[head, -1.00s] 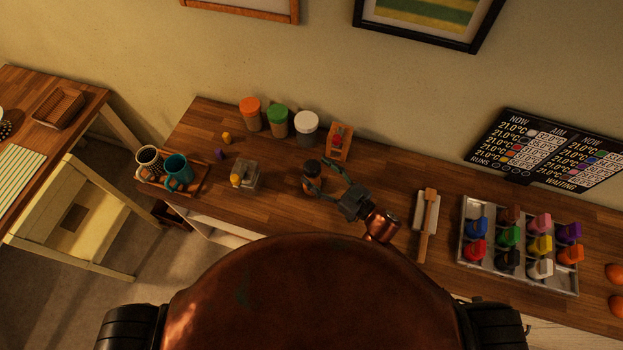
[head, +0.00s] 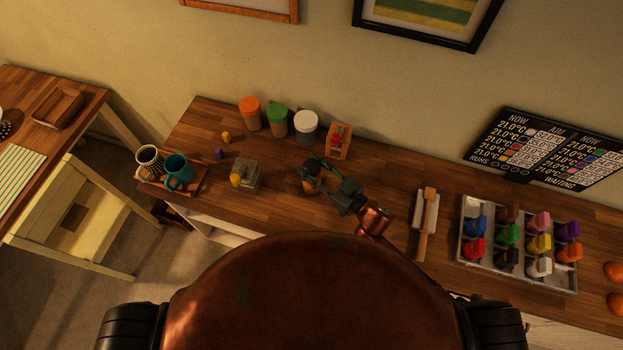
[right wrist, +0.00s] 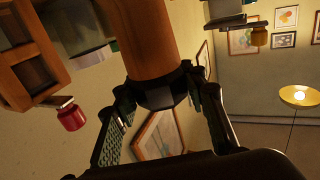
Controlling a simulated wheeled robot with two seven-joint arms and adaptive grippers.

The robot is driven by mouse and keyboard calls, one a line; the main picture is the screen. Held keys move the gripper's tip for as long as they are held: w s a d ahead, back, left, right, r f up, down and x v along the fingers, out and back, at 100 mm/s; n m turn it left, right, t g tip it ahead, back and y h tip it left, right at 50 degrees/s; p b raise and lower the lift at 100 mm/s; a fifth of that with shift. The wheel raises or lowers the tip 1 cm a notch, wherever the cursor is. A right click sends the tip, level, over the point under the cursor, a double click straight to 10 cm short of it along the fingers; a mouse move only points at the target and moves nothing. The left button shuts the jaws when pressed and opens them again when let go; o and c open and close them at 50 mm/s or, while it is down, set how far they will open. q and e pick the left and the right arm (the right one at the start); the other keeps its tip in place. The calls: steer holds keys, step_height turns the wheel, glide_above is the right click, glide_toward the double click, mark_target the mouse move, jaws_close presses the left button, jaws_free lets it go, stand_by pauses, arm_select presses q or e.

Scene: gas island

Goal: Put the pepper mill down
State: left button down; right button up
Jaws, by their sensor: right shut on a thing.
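The pepper mill (head: 309,186) is a wooden cylinder with a dark top. It is on or just above the middle of the wooden counter; I cannot tell if its base touches. My right gripper (head: 316,172) is shut on it near the dark top and partly hides it in the head view. In the right wrist view, the mill's wooden body (right wrist: 145,40) runs up from its dark part (right wrist: 160,90), which sits between the two fingers. My left gripper is not in view.
Jars with orange, green and white (head: 305,122) lids and a wooden box (head: 340,143) stand behind the mill. A grey block-like container (head: 246,176) and mugs (head: 178,172) are to the left.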

jaws_close()
steer(key=shift+r, duration=0.1)
